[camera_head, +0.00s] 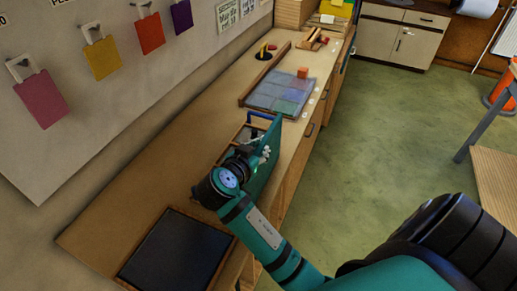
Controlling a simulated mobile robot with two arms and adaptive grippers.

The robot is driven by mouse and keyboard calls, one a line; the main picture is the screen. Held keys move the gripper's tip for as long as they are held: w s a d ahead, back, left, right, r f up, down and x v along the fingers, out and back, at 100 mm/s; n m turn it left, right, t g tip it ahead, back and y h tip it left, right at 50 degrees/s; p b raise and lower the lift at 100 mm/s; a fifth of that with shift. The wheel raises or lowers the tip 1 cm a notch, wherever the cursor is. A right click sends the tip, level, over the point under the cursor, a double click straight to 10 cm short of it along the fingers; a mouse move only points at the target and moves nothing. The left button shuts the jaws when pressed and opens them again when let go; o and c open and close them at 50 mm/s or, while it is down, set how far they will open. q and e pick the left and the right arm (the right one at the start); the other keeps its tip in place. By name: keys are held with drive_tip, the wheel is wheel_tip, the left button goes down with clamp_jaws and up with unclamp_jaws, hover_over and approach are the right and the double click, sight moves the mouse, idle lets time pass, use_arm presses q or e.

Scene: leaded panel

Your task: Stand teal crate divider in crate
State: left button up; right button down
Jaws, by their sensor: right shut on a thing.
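The teal crate divider (266,172) is a flat teal panel. It stands roughly upright at the front edge of the bench. My right gripper (264,154) is beside the panel's upper part and shut on it; the fingertips are small and partly hidden. The wooden crate (232,147) is just behind and left of the gripper, mostly hidden by my right wrist and the panel. I cannot tell whether the panel's lower edge is inside the crate or in front of it. My left gripper is not in view.
The wooden bench (150,175) has bare room left of the crate. A dark panel (177,254) lies nearer on it. Behind the crate are a leaded glass panel (281,93) and an orange block (303,73). Coloured samples hang on the wall.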

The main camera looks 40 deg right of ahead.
drive_tip(key=c, duration=1.3)
unclamp_jaws()
drive_tip(key=shift+o, duration=0.2)
